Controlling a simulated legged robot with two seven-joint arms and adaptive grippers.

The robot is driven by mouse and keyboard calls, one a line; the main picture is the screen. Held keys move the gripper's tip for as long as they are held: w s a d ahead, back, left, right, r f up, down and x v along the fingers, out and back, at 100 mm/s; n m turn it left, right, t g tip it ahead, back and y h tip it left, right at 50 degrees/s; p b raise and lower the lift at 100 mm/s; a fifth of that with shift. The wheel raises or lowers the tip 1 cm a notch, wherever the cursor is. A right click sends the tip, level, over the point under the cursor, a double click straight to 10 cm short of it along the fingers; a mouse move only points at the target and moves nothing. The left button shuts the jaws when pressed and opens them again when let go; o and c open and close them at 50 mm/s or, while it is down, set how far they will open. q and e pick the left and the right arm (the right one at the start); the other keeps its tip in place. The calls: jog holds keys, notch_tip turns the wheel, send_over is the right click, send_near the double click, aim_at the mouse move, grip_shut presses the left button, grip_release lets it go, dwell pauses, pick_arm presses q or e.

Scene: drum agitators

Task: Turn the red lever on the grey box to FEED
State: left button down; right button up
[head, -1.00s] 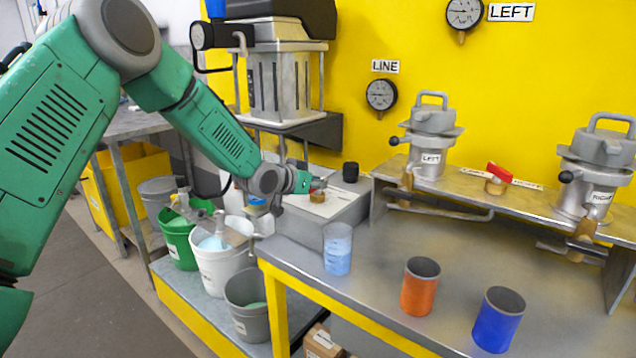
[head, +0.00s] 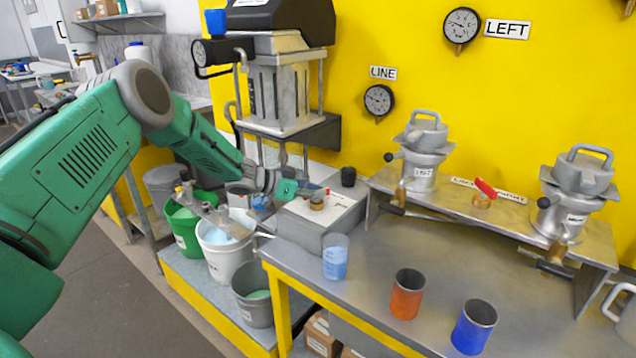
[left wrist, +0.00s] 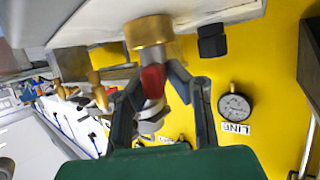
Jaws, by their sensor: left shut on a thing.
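The grey box (head: 300,226) stands on the bench at the middle of the head view. A brass valve (head: 317,203) sits on its white-labelled top; the label is too small to read. My left gripper (head: 303,189) reaches it from the left. In the left wrist view, the red lever (left wrist: 153,80) extends from the brass valve body (left wrist: 148,33) between the two dark fingers of the left gripper (left wrist: 156,88), which are shut on it. In the head view the gripper hides most of the lever. My right gripper is out of view.
A black knob (head: 348,177) stands on the box's back corner. Another red lever (head: 486,188) is on the shelf between two lidded vessels. Clear (head: 335,262), orange (head: 406,294) and blue (head: 473,327) cups stand on the bench. Buckets (head: 223,246) stand below my arm.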

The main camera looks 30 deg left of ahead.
pick_arm(q)
jog(key=shift+s+a+f+m+g+h+b, duration=0.1)
jog(key=shift+f+m+g+h+b, duration=0.15)
jog(key=shift+m+g+h, duration=0.3)
jog(key=shift+f+m+g+h+b, duration=0.1)
jog(key=shift+m+g+h+b, duration=0.2)
jog(key=shift+m+g+h, duration=0.25)
jog(key=shift+r, duration=0.1)
jog(key=c, duration=1.6)
grip_release()
jog(key=shift+a, duration=0.15)
